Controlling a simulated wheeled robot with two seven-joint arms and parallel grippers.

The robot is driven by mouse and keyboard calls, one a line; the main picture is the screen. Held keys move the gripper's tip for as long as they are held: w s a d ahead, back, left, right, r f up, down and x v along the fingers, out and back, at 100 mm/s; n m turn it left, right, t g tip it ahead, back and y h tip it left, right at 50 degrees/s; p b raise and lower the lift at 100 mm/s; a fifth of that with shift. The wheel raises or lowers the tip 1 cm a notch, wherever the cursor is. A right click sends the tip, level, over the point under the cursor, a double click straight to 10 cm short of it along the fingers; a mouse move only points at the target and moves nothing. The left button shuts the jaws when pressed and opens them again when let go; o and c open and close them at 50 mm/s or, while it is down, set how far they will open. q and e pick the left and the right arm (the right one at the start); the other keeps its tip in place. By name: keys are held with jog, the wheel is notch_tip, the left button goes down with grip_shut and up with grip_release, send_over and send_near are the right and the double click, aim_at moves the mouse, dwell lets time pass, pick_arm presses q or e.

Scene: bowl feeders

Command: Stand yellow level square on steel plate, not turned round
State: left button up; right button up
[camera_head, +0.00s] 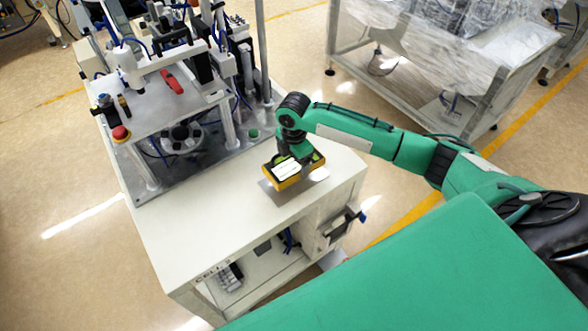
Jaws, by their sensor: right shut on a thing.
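The yellow level (283,181), with a white face on its upper side, is held by my right gripper (294,162) at the right end of the white cabinet top. The gripper comes down from above and is shut on the level. The steel plate (319,174) lies flat on the cabinet top under the level, which covers much of it. The level appears roughly lined up with the plate; I cannot tell whether it touches the plate or hangs just above. My left gripper is not in view.
The white cabinet top (215,215) is clear to the left of the plate. A machine fixture with a red emergency button (121,133) and a red clamp (172,82) stands behind on the left. A green button (253,134) is near the plate. A plastic-wrapped frame (440,60) stands at back right.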

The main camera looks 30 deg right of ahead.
aim_at(294, 172)
jog(key=shift+f+p, duration=0.3)
jog(key=shift+f, duration=2.3)
jog(key=shift+f, duration=0.1)
jog(key=o, duration=1.2)
jog(key=shift+o, duration=0.2)
notch_tip(294, 172, up, 12)
jog(key=shift+r+b, duration=0.15)
jog(key=shift+b, duration=0.6)
